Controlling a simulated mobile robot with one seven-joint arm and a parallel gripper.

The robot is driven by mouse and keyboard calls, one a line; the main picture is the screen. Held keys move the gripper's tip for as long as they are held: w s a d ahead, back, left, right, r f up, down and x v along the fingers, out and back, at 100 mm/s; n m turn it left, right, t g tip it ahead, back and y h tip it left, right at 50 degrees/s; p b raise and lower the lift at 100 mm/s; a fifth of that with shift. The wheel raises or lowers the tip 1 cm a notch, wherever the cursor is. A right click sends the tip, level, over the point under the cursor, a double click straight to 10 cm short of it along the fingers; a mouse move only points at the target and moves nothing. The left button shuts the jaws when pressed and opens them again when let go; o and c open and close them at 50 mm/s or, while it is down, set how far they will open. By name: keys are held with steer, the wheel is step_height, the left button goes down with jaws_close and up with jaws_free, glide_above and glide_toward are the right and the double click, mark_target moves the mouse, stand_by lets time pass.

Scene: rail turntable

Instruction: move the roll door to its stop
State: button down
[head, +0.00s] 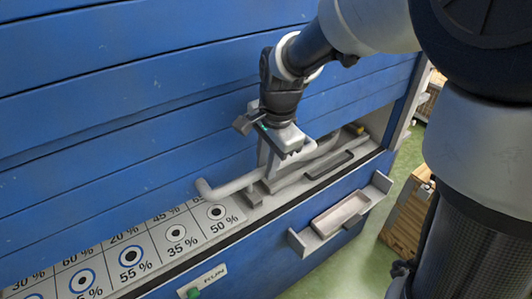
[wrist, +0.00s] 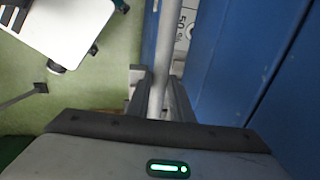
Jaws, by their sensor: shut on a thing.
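The blue slatted roll door (head: 130,90) fills the left and middle of the head view. Its lower edge is above a ledge, with an open gap showing at the right. A grey bar handle (head: 222,188) runs along the lower part of the door. My gripper (head: 272,172) points down and is shut on this handle near its middle. In the wrist view the bar (wrist: 158,85) passes between the two fingers of my gripper (wrist: 158,105). The door's blue face shows at the right there. The finger contact is partly hidden in the head view.
A white panel with percent labels and ring marks (head: 147,268) lies below the door. A small tray on a bracket (head: 340,214) sticks out from the blue front. A wooden crate (head: 405,220) stands on the green floor (head: 375,265) at the right.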

steer(key=shift+w+r+p, duration=0.1)
steer(key=shift+r+p, duration=0.4)
steer(key=shift+r, duration=0.85)
steer(key=c, duration=1.6)
jaws_free()
steer(key=s+r, duration=0.1)
steer(key=r, duration=0.4)
steer(key=s+d+r, duration=0.1)
steer(key=r, duration=0.5)
steer(key=s+d+r, duration=0.1)
steer(key=r, duration=0.5)
steer(key=shift+o, duration=0.2)
